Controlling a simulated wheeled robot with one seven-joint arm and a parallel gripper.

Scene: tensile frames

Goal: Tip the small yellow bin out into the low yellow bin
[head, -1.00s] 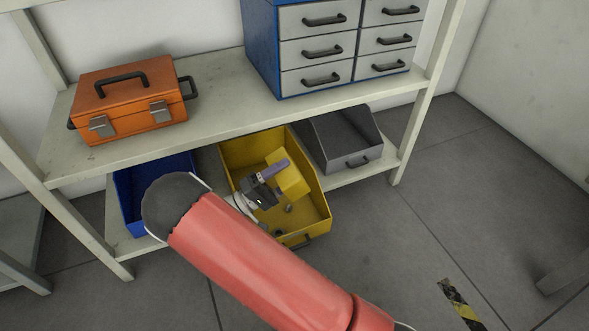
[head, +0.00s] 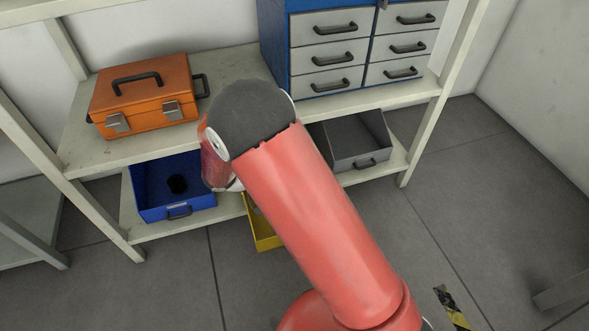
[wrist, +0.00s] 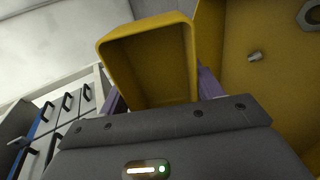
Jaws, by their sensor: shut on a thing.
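The small yellow bin (wrist: 150,65) is between the purple fingers of my gripper (wrist: 163,88) in the wrist view. The gripper is shut on it. The part of its inside that shows looks bare, and the wrist picture is strongly tilted. The low yellow bin (wrist: 262,95) fills the right of the wrist view, beside the small bin. A hex nut (wrist: 309,14) and a small grey piece (wrist: 255,56) lie against its yellow surface. In the head view only a front corner of the low yellow bin (head: 264,238) shows; my arm hides the rest, the gripper and the small bin.
A blue bin (head: 150,200) with a dark round item inside stands left on the lower shelf. A grey bin (head: 345,150) stands right. Above are an orange toolbox (head: 145,95) and a drawer cabinet (head: 330,55). Shelf posts stand at both sides; the floor in front is open.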

